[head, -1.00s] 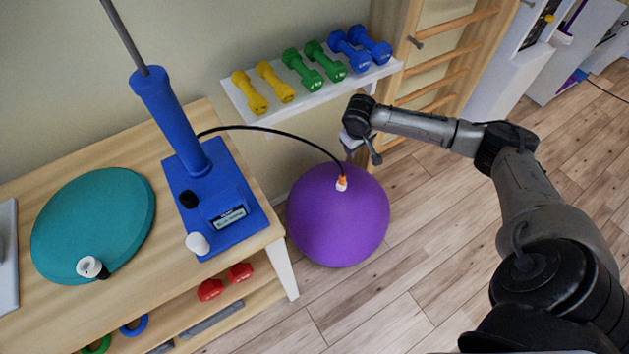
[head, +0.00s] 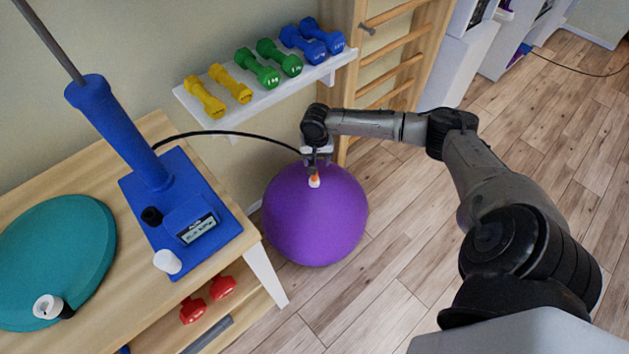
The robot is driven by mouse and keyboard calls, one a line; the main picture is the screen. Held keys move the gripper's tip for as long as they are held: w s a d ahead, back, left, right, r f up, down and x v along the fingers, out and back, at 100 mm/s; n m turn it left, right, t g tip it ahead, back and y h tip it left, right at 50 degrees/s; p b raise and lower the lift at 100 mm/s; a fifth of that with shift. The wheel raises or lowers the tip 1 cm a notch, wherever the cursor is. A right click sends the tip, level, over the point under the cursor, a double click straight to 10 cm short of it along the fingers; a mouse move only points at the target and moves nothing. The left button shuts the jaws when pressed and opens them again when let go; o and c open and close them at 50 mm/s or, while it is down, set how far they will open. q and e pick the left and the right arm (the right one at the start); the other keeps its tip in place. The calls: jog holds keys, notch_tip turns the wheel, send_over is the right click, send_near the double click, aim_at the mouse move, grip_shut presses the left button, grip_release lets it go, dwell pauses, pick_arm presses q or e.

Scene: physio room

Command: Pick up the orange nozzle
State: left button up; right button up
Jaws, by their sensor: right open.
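The small orange nozzle (head: 315,176) with a white base sits at the top of the purple exercise ball (head: 318,222). A black hose (head: 225,132) runs to it from the blue pump (head: 178,215) on the wooden table. My right gripper (head: 316,163) is open, pointing down just above the nozzle. Its fingers partly hide the hose end and the nozzle's upper part. I cannot tell whether the fingers touch the nozzle. My left gripper is not in view.
A white wall shelf (head: 262,92) with yellow, green and blue dumbbells is behind the gripper. Wooden wall bars (head: 393,50) stand to its right. A teal cushion (head: 55,250) lies on the table (head: 122,318). The floor (head: 400,260) right of the ball is clear.

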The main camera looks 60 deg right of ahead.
aim_at(314, 178)
notch_tip(314, 178, down, 3)
jog(key=shift+a+b, duration=0.1)
jog(key=shift+b, duration=0.4)
jog(key=shift+w+f+b, duration=0.1)
jog(key=shift+f+b, duration=0.55)
jog(key=shift+f, duration=0.05)
notch_tip(314, 178, down, 4)
jog(key=b, duration=0.3)
jog(key=shift+a+r, duration=0.1)
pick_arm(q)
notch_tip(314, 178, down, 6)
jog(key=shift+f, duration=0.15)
pick_arm(e)
jog(key=shift+r, duration=0.1)
jog(key=shift+c, duration=0.4)
jog(key=shift+w, duration=0.1)
jog(key=c, duration=0.9)
jog(key=shift+c, duration=0.3)
